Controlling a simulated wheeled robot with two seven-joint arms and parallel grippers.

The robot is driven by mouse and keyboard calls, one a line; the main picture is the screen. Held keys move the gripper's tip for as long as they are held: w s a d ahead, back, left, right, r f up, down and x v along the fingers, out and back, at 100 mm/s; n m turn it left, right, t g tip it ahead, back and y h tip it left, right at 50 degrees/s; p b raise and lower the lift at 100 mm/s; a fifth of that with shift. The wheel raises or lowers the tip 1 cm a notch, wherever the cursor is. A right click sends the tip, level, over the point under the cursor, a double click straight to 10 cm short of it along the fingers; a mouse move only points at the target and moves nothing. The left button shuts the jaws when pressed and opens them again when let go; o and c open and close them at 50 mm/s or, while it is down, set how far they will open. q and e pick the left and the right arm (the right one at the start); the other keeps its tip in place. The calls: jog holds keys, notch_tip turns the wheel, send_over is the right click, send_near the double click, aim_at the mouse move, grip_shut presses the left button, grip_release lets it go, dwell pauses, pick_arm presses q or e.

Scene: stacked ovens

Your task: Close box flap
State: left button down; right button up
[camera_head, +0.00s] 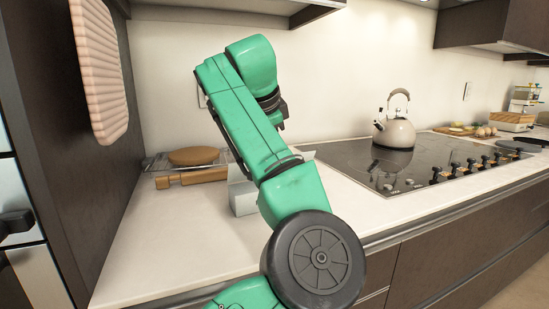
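A pale grey-white box (243,198) stands on the white counter, mostly hidden behind one of my green arms. A pale edge at the right of the arm, near its elbow, may be a flap of this box; I cannot tell whether the flaps are open. The arm rises from the bottom middle, leans up and left across the box, then bends over at the top. Its far end points down behind the upper link, and no gripper fingers can be made out there. My other gripper does not show.
A kettle (395,131) stands on the black cooktop (365,166) at right. A ribbed pink board (99,70) hangs at left. The front-left counter is clear.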

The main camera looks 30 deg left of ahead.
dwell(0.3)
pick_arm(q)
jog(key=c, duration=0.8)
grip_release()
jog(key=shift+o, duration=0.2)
